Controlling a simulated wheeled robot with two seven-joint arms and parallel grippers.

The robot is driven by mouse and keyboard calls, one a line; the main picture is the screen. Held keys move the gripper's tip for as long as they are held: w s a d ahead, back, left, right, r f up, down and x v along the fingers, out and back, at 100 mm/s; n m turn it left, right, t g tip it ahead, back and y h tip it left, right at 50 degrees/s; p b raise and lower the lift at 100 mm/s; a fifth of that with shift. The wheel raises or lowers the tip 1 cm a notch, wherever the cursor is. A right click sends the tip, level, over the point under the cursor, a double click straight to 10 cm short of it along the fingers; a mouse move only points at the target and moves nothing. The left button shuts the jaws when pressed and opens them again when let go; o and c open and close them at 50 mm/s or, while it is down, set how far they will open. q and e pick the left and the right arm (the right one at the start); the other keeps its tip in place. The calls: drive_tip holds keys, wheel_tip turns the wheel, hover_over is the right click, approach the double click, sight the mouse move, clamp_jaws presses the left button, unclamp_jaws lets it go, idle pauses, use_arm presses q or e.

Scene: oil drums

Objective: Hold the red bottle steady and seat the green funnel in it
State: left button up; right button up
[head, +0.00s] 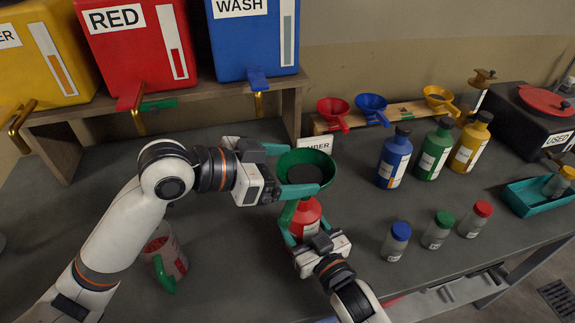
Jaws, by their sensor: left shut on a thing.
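The green funnel (320,158) is in my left gripper (284,171), which is shut on its side. The funnel is mouth up, with a dark opening, above the red bottle (306,217). Its green spout passes down at the left of the bottle's top as seen here. I cannot tell whether the spout tip is in the bottle's mouth, which the funnel hides. My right gripper (304,232) comes from the front, with its teal fingers on both sides of the red bottle, shut on it. The bottle stands on the dark bench.
Blue (394,160), green (434,152) and yellow (470,144) bottles stand to the right. Small capped jars (436,232) stand in front of them. A rack (403,109) holds red, blue and yellow funnels. A red-marked jug (166,252) stands below my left arm.

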use_arm(q)
drive_tip(key=shift+f, duration=1.2)
idle(1.1)
drive_tip(key=o, duration=0.8)
drive_tip(key=shift+c, duration=0.2)
drive_tip(key=shift+a, duration=0.1)
drive_tip(key=v, duration=1.2)
use_arm(e)
drive_tip(key=o, duration=1.2)
drive_tip(key=shift+c, duration=0.2)
drive_tip(key=shift+s, duration=0.1)
